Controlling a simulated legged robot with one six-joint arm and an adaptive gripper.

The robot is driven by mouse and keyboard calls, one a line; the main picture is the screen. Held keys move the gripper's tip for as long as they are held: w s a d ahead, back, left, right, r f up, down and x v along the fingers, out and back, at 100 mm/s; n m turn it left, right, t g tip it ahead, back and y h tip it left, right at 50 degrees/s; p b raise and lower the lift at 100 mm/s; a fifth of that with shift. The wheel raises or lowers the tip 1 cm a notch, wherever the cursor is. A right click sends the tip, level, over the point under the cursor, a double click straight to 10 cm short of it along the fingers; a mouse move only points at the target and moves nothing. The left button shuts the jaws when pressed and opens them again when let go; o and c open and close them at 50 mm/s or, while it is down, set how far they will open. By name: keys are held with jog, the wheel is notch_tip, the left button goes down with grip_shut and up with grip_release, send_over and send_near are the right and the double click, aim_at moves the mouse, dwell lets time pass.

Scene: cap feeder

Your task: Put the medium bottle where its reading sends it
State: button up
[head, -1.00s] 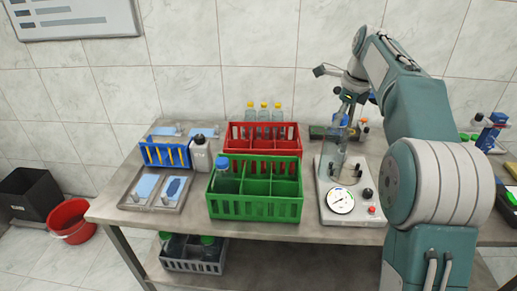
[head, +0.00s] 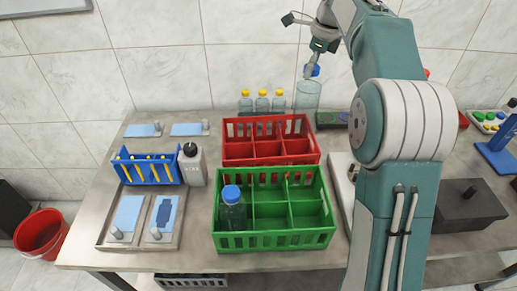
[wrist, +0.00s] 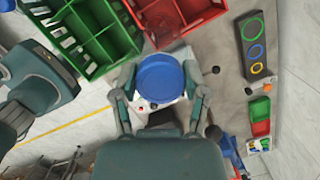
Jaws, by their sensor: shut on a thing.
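My gripper (head: 315,66) is shut on a clear bottle (head: 308,95) by its blue cap (head: 312,71). It holds the bottle in the air at the right rear, beside the yellow-capped bottles. In the wrist view the blue cap (wrist: 161,80) sits between the two fingers (wrist: 161,98) and hides most of the bottle. A green crate (head: 275,241) has a blue-capped bottle (head: 233,210) in its front left compartment. A red crate (head: 268,160) stands behind it and shows no bottle inside. The white gauge device (head: 338,180) is mostly hidden by my arm, and its dial does not show.
Several yellow-capped bottles (head: 262,102) stand behind the red crate. A blue rack (head: 150,170), a white bottle (head: 194,168) and a tray (head: 108,240) occupy the left. A red bucket (head: 40,235) is on the floor. A dark box (head: 470,205) is at the right.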

aim_at(303, 122)
jog(key=shift+w+d, duration=0.1)
jog(key=shift+w, duration=0.15)
jog(key=shift+d+f, duration=0.15)
jog(key=shift+f, duration=0.15)
jog(key=f, duration=1.3)
jog(key=shift+a, duration=0.2)
jog(key=shift+d+f, duration=0.25)
jog(key=shift+f, duration=0.35)
notch_tip(303, 122, down, 3)
jog(key=shift+d+f, duration=0.1)
jog(key=shift+a, duration=0.2)
jog(key=o, duration=1.1)
jog(key=shift+d, duration=0.1)
jog(key=shift+c, duration=0.2)
